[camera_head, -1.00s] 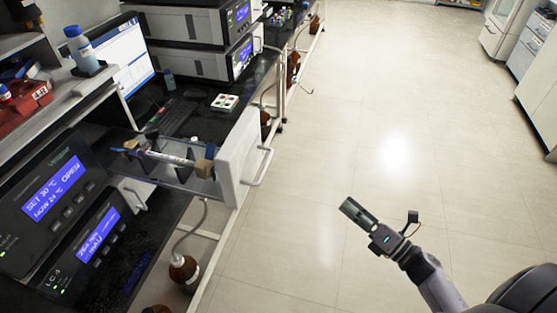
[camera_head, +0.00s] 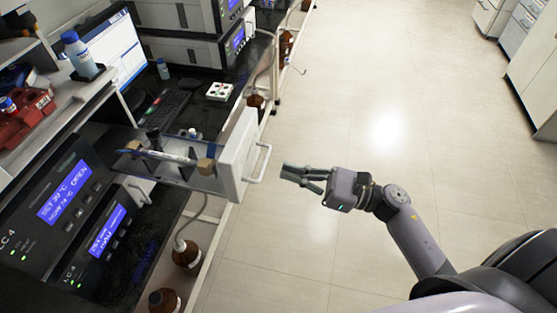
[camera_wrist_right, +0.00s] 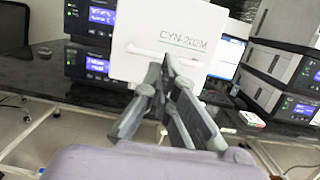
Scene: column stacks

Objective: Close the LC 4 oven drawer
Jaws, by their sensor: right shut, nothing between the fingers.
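The oven drawer (camera_head: 237,155) of the LC 4 stack stands pulled out, its white front with a bar handle (camera_head: 262,163) facing right in the head view. Behind the front, the open drawer holds a column with tan end blocks (camera_head: 178,156). The LC 4 unit (camera_head: 62,195) with blue displays is at the left. My right gripper (camera_head: 285,172) is shut and empty, a little right of the handle and apart from it. In the right wrist view, the drawer front (camera_wrist_right: 165,40), marked CYN-202M, is straight ahead, and the gripper fingers (camera_wrist_right: 168,65) overlap its lower part. My left gripper is not in view.
A monitor (camera_head: 110,48), a keyboard (camera_head: 165,110) and a small white tray (camera_head: 220,91) are on the black bench behind the drawer. The floor (camera_head: 340,110) to the right is clear.

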